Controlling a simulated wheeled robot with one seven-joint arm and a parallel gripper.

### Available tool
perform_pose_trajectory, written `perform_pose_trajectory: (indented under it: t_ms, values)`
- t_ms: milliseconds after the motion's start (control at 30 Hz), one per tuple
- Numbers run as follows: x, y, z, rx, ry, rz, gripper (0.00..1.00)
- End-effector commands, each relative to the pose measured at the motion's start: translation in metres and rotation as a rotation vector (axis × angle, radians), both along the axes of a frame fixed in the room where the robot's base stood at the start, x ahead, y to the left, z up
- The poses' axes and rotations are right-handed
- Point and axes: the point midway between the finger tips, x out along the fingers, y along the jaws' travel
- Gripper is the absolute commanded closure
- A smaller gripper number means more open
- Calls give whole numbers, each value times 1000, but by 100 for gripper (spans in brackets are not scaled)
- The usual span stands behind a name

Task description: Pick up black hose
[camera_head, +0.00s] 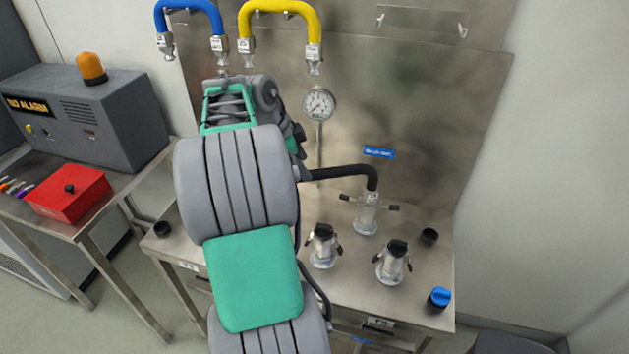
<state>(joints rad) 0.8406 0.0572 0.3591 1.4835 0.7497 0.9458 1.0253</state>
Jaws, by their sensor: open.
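The black hose (340,172) runs from behind my arm to the right, then bends down into an upright metal coupling (367,212) with side handles on the steel bench. Its right end sits on that coupling; its left part is hidden behind my arm. My gripper (297,148) shows only in part beyond the grey and green arm, close to the left visible stretch of the hose. Its fingertips are mostly hidden, and I cannot tell whether they touch the hose. The jaws are open.
Two capped metal fittings (393,262) (323,247) stand on the bench (425,300). A blue-capped piece (438,298) is at its right corner. A gauge (319,104), a blue hose (188,12) and a yellow hose (280,14) are at the back panel. A red box (68,192) is left.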

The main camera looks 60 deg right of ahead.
Motion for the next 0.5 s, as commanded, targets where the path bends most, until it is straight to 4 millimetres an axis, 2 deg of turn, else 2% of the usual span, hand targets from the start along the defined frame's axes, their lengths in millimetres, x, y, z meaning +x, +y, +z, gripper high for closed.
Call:
perform_pose_trajectory:
  t_ms: [333, 500]
  values:
    - [-19, -23, -47, 4, 2, 8, 46]
    - [-19, -26, -56, 0, -1, 9, 46]
